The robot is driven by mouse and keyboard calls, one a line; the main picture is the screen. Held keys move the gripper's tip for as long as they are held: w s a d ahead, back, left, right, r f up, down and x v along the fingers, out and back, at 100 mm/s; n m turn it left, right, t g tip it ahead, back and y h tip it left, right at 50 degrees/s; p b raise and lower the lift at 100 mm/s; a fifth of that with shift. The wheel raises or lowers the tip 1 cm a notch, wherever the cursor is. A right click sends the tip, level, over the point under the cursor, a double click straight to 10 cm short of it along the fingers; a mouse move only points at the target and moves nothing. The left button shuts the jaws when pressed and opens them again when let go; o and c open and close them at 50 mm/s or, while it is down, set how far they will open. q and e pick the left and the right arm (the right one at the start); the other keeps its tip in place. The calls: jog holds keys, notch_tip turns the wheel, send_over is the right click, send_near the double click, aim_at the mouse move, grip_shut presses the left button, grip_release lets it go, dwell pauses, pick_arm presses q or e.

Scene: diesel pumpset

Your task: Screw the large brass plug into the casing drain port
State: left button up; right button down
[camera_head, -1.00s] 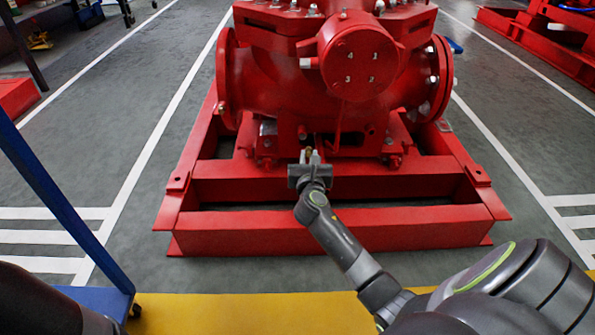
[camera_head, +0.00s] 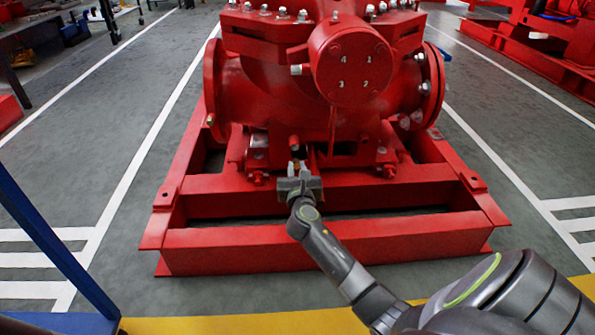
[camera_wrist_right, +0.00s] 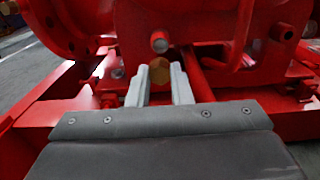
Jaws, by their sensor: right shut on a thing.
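My right gripper (camera_head: 298,170) is at the front of the red pump casing (camera_head: 250,90), low down above the skid. Its pale fingers (camera_wrist_right: 159,88) are shut on the brass plug (camera_wrist_right: 159,70), whose brown-gold hexagonal face shows between them in the right wrist view. A short red stub with a grey round end (camera_wrist_right: 159,43), probably the drain port, sticks out of the casing just above the plug in that view. The stub also shows in the head view (camera_head: 294,143), just beyond the fingertips. Plug and stub look apart, but the depth between them is unclear. My left gripper is out of view.
The red skid frame (camera_head: 330,245) surrounds the pump base, with its front beam under my right forearm. Bolts and brackets (camera_head: 258,155) flank the stub. A blue frame (camera_head: 40,225) stands at the left.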

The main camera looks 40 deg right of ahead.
aim_at(296, 159)
jog(key=shift+b+x, duration=0.35)
jog(key=shift+x, duration=1.9)
jog(key=n, duration=0.6)
jog(key=shift+d, duration=0.1)
jog(key=n, duration=0.6)
jog(key=shift+p, duration=0.5)
jog(key=shift+p, duration=0.75)
jog(key=shift+b+x, duration=0.3)
jog(key=shift+x, duration=0.8)
jog(key=shift+p, duration=0.35)
